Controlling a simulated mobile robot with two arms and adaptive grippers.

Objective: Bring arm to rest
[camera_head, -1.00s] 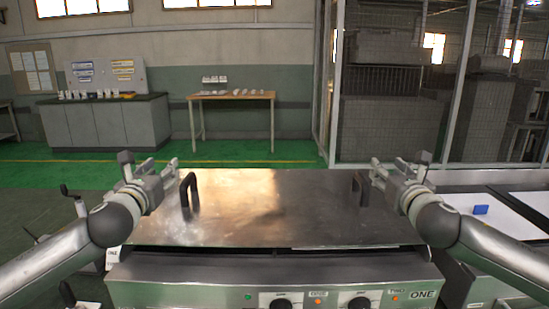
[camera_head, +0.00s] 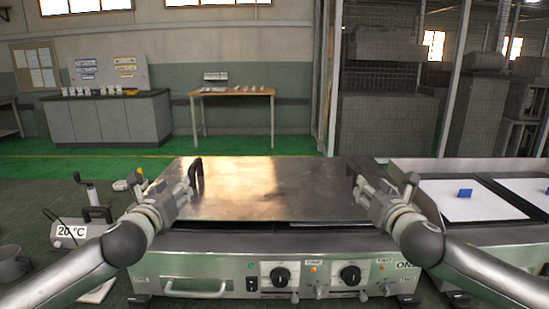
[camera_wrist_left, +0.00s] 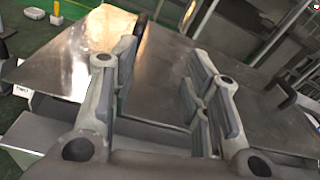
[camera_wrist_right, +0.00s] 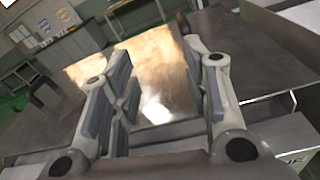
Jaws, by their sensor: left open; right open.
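A flat metal lid (camera_head: 262,190) covers the heating unit (camera_head: 225,250), with a black handle near each side. My left gripper (camera_head: 190,183) is by the left handle (camera_head: 198,172); my right gripper (camera_head: 362,182) is by the right handle (camera_head: 352,167). In the left wrist view the left gripper (camera_wrist_left: 155,70) is open, with bare lid between its fingers and a black handle (camera_wrist_left: 283,90) off to the right. In the right wrist view the right gripper (camera_wrist_right: 150,75) is open and empty over the lid, with a black handle (camera_wrist_right: 42,95) to the left. Contact with the handles is hard to tell.
To the right, a second unit carries white sheets (camera_head: 465,205) and a blue block (camera_head: 465,193). At the left are a cylinder labelled 20 °C (camera_head: 72,232) and a grey pot (camera_head: 12,263). A mesh fence (camera_head: 395,85) stands behind. The green floor behind the lid is open.

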